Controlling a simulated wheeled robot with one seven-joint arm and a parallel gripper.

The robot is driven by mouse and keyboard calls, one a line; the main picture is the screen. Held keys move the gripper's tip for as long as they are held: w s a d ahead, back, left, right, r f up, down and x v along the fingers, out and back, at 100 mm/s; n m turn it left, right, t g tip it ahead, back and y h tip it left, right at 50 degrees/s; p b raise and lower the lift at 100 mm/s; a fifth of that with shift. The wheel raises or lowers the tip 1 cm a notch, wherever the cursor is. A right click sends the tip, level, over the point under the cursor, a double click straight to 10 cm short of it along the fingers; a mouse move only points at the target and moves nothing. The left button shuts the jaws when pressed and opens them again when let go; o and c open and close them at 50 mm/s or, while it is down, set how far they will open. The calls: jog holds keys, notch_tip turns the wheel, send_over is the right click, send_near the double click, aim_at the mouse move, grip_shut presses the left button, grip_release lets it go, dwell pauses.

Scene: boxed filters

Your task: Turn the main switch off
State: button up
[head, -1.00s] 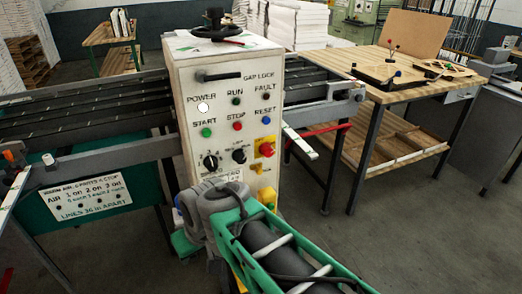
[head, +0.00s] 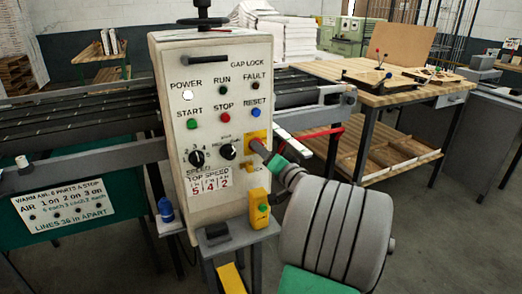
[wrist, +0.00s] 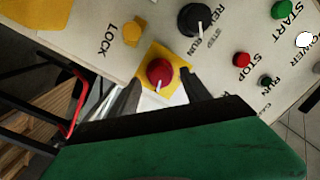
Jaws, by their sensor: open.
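The main switch is a red rotary knob (wrist: 160,72) on a square yellow plate, seen in the wrist view with its white mark toward the bottom of that picture. In the head view its yellow plate (head: 256,135) shows at the right edge of the control panel, with the knob largely covered by my gripper (head: 265,150). My gripper is open in the wrist view (wrist: 161,79), with one dark finger on each side of the knob. Whether the fingers touch it I cannot tell. The white POWER lamp (head: 187,96) looks lit.
The panel (head: 205,50) also carries a black selector (wrist: 196,20), a red STOP button (head: 225,118) and a yellow knob (wrist: 132,33) by LOCK. A yellow box with a green button (head: 262,207) stands below. A wooden table (head: 395,92) is at right.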

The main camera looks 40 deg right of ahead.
jog(key=shift+x, duration=1.15)
grip_shut()
